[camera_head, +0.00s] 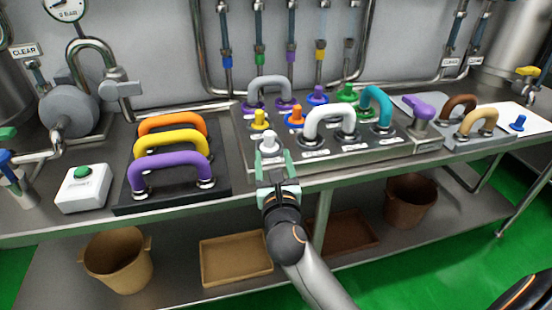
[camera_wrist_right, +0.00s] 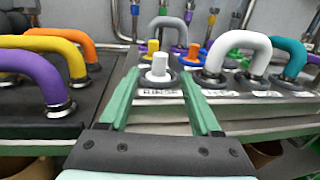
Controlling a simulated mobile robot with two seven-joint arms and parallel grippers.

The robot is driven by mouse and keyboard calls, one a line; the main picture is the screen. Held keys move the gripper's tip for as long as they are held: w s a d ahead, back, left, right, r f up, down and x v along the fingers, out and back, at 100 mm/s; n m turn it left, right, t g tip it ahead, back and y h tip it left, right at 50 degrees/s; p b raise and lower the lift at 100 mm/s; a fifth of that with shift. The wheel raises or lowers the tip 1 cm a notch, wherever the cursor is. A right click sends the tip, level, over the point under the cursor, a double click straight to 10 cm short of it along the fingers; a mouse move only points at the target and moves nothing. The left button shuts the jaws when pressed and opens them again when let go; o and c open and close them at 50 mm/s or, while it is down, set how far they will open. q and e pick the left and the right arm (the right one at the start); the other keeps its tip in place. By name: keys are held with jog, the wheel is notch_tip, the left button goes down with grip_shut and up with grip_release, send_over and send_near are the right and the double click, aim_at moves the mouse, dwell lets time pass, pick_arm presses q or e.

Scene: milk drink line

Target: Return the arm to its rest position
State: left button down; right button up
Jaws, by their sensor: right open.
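My right gripper (camera_head: 274,158) is open at the front edge of the steel panel in the head view. A white plug (camera_head: 268,143) stands upright in the panel, just beyond the fingertips. In the right wrist view the green fingers (camera_wrist_right: 159,78) are spread, with nothing held between them. The white plug (camera_wrist_right: 160,66) shows between and beyond their tips, above a label whose text I cannot read surely. I cannot tell whether the fingertips touch it. My left gripper is in neither view.
White (camera_head: 330,122), grey and teal hose loops stand on the panel. Purple (camera_head: 170,165), yellow and orange loops sit on a black block to the left. A white button box (camera_head: 84,190) is farther left. Bins and trays (camera_head: 237,262) lie under the bench.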

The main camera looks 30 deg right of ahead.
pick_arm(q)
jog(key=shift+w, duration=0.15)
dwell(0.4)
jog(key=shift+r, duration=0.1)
